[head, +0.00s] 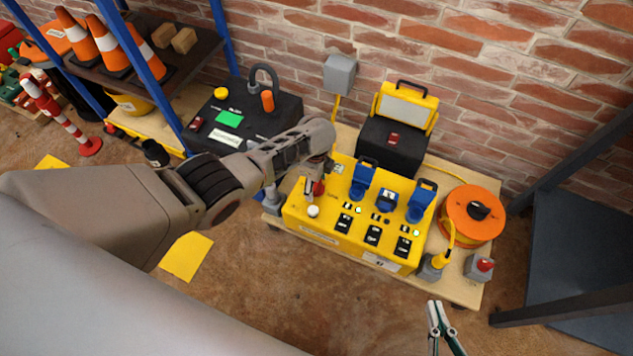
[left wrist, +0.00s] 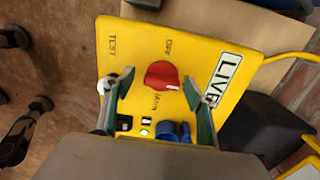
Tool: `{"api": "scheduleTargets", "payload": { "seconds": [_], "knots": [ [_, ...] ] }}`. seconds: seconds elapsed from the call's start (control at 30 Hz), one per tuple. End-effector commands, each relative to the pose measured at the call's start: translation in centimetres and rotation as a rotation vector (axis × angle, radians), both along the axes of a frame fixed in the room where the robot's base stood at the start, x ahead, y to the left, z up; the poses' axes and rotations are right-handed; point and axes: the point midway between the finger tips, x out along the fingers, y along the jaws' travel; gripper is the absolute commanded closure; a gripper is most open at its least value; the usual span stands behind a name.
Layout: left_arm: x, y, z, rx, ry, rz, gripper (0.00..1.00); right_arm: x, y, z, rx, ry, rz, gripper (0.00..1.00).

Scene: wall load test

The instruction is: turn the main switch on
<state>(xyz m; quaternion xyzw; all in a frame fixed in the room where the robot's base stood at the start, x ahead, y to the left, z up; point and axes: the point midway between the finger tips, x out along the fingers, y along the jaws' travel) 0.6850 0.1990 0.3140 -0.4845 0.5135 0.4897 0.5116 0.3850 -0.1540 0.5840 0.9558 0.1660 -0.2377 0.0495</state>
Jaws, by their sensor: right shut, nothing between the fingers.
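The main switch is a red rotary knob (left wrist: 161,75) on the yellow panel (head: 325,235). In the left wrist view, OFF is printed above it, MAIN below, TEST to the upper left, and a LIVE plate (left wrist: 225,76) is to the right. A white mark shows at the knob's lower right edge. My left gripper (head: 313,187) is over the panel's left end. Its fingers (left wrist: 151,90) are open, one each side of the knob, with gaps between. In the head view the knob (head: 319,188) is partly hidden by the gripper. My right gripper (head: 438,318) is shut and empty, away from the panel.
Blue-lidded sockets (head: 362,180) and black switches are on the panel. An orange cable reel (head: 472,215) and a grey box with red button (head: 480,267) are to its right. Black cases (head: 393,145) stand behind, near the brick wall. A blue-post shelf (head: 150,70) is at left.

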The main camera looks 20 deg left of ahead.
Motion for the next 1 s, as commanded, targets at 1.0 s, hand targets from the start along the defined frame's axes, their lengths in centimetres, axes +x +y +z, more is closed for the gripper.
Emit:
{"api": "scheduleTargets", "payload": {
  "seconds": [1.0],
  "knots": [
    [0.3,-0.2,8.4,-0.004,-0.008,0.0,0.44,-0.3,0.0,-0.1,0.002,0.007,-0.002,1.0]
  ]
}}
